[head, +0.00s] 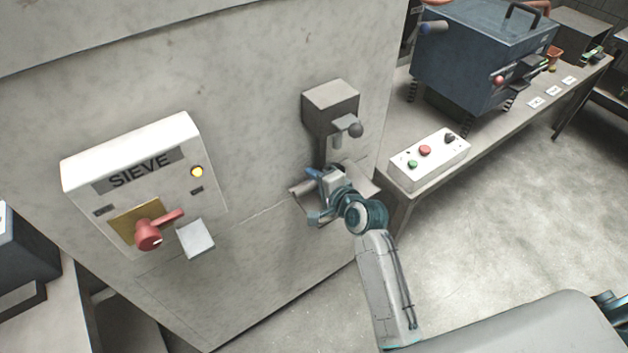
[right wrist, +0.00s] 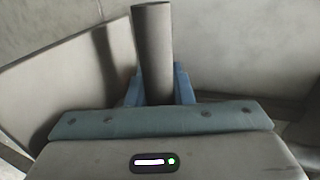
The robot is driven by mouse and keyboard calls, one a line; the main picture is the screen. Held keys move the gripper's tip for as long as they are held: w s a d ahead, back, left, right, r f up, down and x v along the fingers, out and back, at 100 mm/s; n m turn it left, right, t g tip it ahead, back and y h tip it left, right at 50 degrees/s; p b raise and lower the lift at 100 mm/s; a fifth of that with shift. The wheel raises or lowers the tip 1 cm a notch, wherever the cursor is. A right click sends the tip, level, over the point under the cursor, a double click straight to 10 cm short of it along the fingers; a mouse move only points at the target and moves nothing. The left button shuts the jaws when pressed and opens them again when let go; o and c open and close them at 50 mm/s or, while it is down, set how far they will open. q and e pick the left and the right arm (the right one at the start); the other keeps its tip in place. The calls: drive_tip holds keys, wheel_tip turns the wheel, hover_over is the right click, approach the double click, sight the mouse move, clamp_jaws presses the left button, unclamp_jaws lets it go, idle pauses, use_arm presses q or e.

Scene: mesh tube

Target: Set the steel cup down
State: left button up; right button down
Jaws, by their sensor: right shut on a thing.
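The steel cup (right wrist: 153,50) is a plain grey cylinder, upright between the blue fingers of my right gripper (right wrist: 158,88) in the right wrist view. The gripper is shut on it. In the head view my right gripper (head: 318,194) reaches to the wall of the big grey cabinet, below a grey spout unit, at a small grey ledge (head: 366,182). The gripper hides most of the cup and ledge there. I cannot tell whether the cup's base touches the ledge. My left gripper is not in view.
The spout unit (head: 331,103) with a dark-knobbed lever juts out just above my right gripper. A SIEVE panel (head: 136,172) with a red handle is on the left. A bench (head: 487,133) at right carries a button box (head: 430,160) and a blue machine (head: 478,58).

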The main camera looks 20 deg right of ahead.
drive_tip(key=shift+s, duration=0.2)
drive_tip(key=c, duration=1.3)
unclamp_jaws()
drive_tip(key=shift+f, duration=0.1)
drive_tip(key=shift+r, duration=0.2)
drive_tip(key=shift+s+d, duration=0.15)
drive_tip(key=shift+s, duration=0.15)
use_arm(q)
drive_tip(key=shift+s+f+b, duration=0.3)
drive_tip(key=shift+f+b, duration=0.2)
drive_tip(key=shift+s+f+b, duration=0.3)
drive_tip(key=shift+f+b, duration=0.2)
use_arm(e)
drive_tip(key=shift+v, duration=5.65)
drive_tip(key=shift+r, duration=0.15)
